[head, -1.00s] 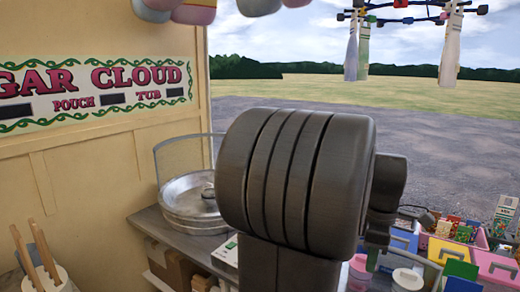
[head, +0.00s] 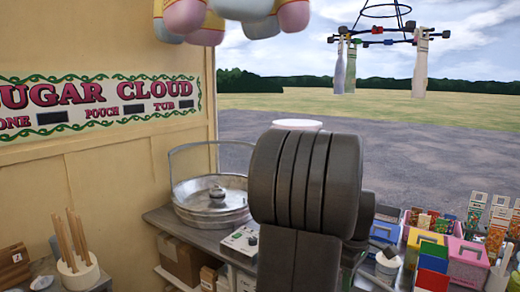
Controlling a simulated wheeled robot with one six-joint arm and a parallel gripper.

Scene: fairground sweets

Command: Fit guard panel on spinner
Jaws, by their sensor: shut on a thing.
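The spinner (head: 212,213) is a round, shallow metal pan with a small knob-like hub (head: 217,192) in its middle. It stands on the grey counter, left of my arm. A thin, see-through guard (head: 171,164) with a metal rim rises around its back and left side; its right end runs behind my arm. I cannot tell whether a section of it is open. My large dark arm links fill the middle of the view. My gripper and anything in it are hidden behind them, and I make out no separate guard panel.
A control box (head: 241,238) sits on the counter (head: 170,222) by the spinner. Cardboard boxes (head: 182,262) stand below. A pot of sticks (head: 80,277) is at lower left. Colourful bins (head: 467,262) crowd the right. Plush shapes (head: 208,28) and a hanging rack (head: 375,42) are overhead.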

